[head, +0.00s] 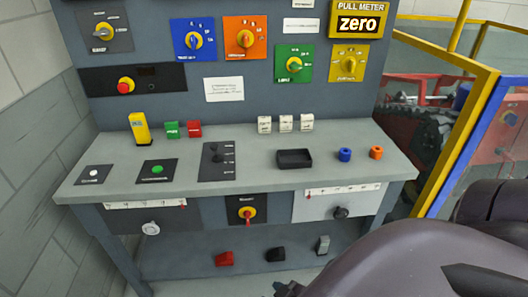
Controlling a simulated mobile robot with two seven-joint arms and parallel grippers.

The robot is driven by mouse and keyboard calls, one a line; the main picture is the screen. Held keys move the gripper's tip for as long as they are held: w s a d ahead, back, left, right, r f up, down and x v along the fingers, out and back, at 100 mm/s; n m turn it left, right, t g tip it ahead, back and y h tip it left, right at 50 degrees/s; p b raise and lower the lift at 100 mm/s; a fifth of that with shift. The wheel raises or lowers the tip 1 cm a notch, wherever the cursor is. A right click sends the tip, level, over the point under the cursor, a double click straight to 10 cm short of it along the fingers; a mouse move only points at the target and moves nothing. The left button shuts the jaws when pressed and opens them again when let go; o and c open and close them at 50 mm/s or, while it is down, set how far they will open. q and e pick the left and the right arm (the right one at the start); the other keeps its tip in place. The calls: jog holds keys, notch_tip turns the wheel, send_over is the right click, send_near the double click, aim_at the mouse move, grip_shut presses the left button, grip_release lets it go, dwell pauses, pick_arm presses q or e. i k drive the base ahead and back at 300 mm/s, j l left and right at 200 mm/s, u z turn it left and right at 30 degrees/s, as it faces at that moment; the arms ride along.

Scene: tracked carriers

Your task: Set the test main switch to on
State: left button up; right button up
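A rotary switch with a red handle on a yellow disc (247,213) sits on a black plate in the front panel below the bench top. Its handle looks roughly upright. Its label is too small to read, so I cannot tell for sure that it is the test main switch. Neither of my grippers can be made out; a large dark part of my arm fills the lower right.
Blue (194,39), orange (245,37), green (293,64) and yellow (349,63) switch plates line the back panel. The bench top (270,185) holds buttons, a lever plate (217,161) and a black tray (295,159). Pedals lie below. A yellow frame (463,130) stands right.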

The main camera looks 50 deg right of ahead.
aim_at(246, 213)
jog(key=i+j+z, duration=0.15)
jog(key=j+z, duration=0.3)
jog(key=i+j+z, duration=0.1)
jog(key=j+z, duration=0.25)
jog(key=z, duration=0.15)
jog(key=j+z, duration=0.45)
